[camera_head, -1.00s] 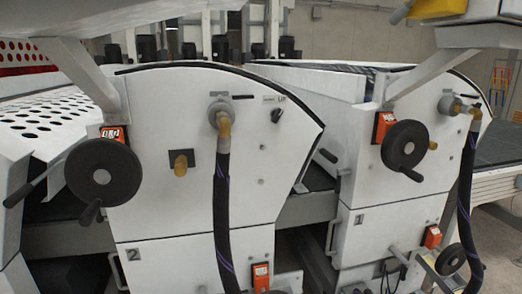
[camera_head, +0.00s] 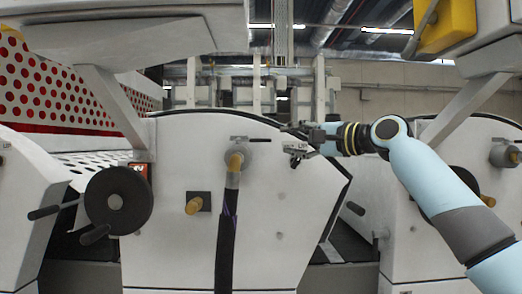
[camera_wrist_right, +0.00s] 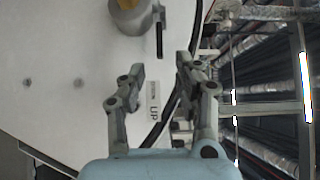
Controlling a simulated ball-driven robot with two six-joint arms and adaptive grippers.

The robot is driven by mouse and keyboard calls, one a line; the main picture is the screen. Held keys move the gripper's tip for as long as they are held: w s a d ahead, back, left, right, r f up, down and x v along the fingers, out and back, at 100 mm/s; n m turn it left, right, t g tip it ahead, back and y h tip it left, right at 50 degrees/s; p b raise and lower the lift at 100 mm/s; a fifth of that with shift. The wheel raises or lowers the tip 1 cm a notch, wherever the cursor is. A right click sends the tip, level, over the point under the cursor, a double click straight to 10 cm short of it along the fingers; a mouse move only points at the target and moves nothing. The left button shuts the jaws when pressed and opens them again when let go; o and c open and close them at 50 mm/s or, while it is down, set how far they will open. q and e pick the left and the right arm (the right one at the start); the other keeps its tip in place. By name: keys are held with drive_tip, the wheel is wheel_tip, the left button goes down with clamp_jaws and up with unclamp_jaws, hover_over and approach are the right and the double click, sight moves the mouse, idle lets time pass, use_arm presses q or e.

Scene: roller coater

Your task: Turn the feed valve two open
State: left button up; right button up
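The middle white machine panel (camera_head: 165,165), marked 2 in the earlier picture, carries a round grey fitting (camera_head: 262,152) with a brass elbow (camera_head: 235,160) and a black hose below. A brass knob (camera_head: 193,205) on a dark square plate sits lower left of it. I cannot tell for certain which of these is feed valve two. My right gripper (camera_head: 293,142) is in front of the panel's upper right, right of the grey fitting. In the right wrist view its fingers (camera_wrist_right: 158,82) stand apart, empty, with the UP label between them. The black switch is hidden. My left gripper is not in view.
A black handwheel (camera_head: 118,200) sticks out at the panel's left. The black hose (camera_head: 227,240) hangs down in front of the panel. A second white panel (camera_head: 405,235) with a brass knob (camera_head: 487,200) stands on the right, partly behind my right arm.

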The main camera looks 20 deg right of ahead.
sight(266, 141)
drive_tip(key=p+x, duration=0.1)
drive_tip(key=x, duration=0.8)
drive_tip(key=shift+w+f, duration=0.15)
clamp_jaws()
